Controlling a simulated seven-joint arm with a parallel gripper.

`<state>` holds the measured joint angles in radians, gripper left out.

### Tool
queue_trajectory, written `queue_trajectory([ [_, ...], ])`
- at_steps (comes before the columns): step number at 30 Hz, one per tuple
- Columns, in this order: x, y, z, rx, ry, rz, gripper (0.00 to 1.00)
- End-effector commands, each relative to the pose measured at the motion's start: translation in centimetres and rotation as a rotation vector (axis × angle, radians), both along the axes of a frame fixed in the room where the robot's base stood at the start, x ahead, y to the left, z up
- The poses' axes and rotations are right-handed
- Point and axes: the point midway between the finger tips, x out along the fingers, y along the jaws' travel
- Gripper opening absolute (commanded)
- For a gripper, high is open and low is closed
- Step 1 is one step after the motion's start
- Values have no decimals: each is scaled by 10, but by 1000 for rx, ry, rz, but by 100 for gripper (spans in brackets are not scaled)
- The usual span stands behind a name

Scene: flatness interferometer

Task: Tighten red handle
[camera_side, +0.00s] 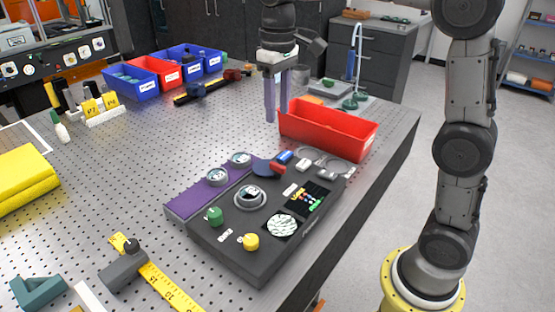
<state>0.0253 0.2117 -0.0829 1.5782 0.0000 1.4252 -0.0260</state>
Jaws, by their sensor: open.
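The flatness interferometer (225,256) is a dark box with a purple strip, standing on the perforated table. A small red handle (278,168) shows at its back edge, next to a small blue handle (284,156). Whether the red handle is tight or loose cannot be told. My gripper (277,115) points down, open and empty, above the table behind the interferometer. Its two long grey-purple fingers are apart from the red handle, up and slightly left of it. The right finger passes close to the red bin's left end in the picture.
A red open bin (325,133) stands right behind the interferometer. A green knob (215,216) and a yellow knob (251,242) rise from its top. Blue and red bins line the back left. A yellow tape measure strip (165,288) lies in front.

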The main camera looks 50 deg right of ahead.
Motion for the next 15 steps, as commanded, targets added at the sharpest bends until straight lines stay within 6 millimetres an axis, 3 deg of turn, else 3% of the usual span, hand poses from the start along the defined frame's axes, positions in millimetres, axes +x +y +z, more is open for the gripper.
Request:
queue_trajectory([
  [8,0,-1,-31,0,15,-1,46],
  [15,0,0,-79,0,15,-1,46],
])
